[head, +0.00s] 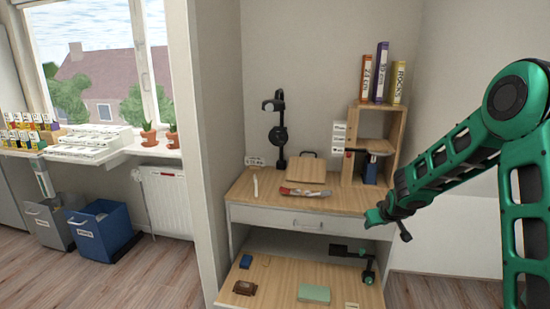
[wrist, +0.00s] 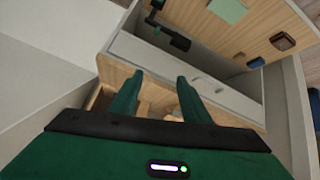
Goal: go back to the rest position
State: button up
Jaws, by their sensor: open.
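My green gripper (head: 377,216) is at the right front of the wooden desk (head: 240,190) in the head view. In the wrist view my gripper (wrist: 159,80) has its two green fingers spread apart with nothing held between them. The desk's top edge and white drawer front (wrist: 205,88) lie beyond the fingers. My arm comes in from the right, bent at a raised elbow.
On the desk are a black lamp (head: 278,135), a wooden board (head: 299,170), a red-and-grey item (head: 305,192) and a shelf unit (head: 401,140) with books. A lower board (head: 272,277) holds a green book (head: 313,293). A blue bin (head: 98,232) stands left; floor between is clear.

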jog(key=s+d+r+m+g, duration=0.1)
jog(key=s+d+r+g, duration=0.15)
jog(key=s, duration=0.65)
jog(key=s+d+r+m+g+h, duration=0.1)
jog(key=s+d+r+m, duration=0.2)
jog(key=s, duration=0.6)
jog(key=s+d+r+g, duration=0.25)
jog(key=s+r, duration=0.25)
jog(key=s, duration=0.4)
jog(key=s+a+r+m+g+y, duration=0.1)
jog(key=s+m, duration=0.1)
jog(key=s, duration=1)
jog(key=s+a+r+m+g+y, duration=0.1)
jog(key=s+a+m, duration=0.1)
jog(key=s, duration=1)
jog(key=shift+s+a+y, duration=0.3)
jog(key=shift+s, duration=0.05)
jog(key=shift+w+f, duration=0.3)
jog(key=shift+w, duration=0.3)
